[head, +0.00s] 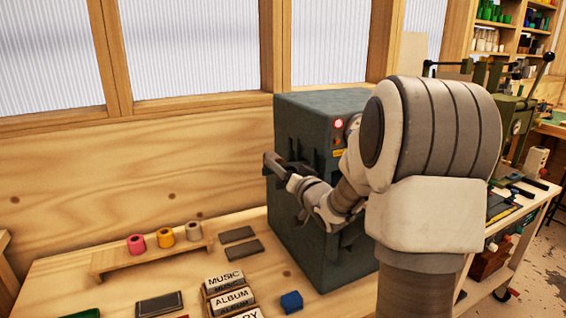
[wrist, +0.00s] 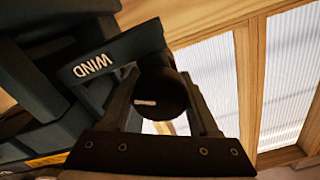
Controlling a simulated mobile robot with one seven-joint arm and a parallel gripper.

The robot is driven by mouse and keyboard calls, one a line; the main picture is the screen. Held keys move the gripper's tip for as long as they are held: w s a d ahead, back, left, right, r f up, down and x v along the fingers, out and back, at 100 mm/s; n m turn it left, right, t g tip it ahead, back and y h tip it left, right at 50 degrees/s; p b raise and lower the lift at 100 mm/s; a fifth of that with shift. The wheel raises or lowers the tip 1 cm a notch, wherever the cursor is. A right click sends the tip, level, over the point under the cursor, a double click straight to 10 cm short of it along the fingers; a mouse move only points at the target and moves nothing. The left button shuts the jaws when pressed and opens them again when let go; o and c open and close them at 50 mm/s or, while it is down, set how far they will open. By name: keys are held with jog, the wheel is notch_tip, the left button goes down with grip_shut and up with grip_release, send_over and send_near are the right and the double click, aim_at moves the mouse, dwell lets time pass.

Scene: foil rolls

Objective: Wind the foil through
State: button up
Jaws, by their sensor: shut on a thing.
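A dark grey-green boxy machine (head: 300,125) stands on the bench against the wooden wall, with a red light on its front. A dark crank arm (head: 277,164) sticks out at its left side; in the wrist view the crank arm (wrist: 103,62) is lettered WIND and ends in a round dark knob (wrist: 165,90). My gripper (head: 291,178) is at the crank's end; in the wrist view its fingers (wrist: 160,85) are shut on the knob from both sides. My arm hides most of the machine's front.
Lettered blocks (head: 229,300) reading MUSIC and ALBUM, a blue block (head: 291,302) and dark flat pads (head: 236,235) lie on the bench before the machine. The window wall is close behind. A second bench with a lever press (head: 520,105) stands at right.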

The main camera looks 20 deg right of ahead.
jog(key=m+p, duration=0.3)
jog(key=m, duration=0.3)
jog(key=shift+d, duration=0.15)
jog(key=shift+f+m+p, duration=0.25)
jog(key=shift+m+p, duration=0.4)
jog(key=shift+m, duration=0.45)
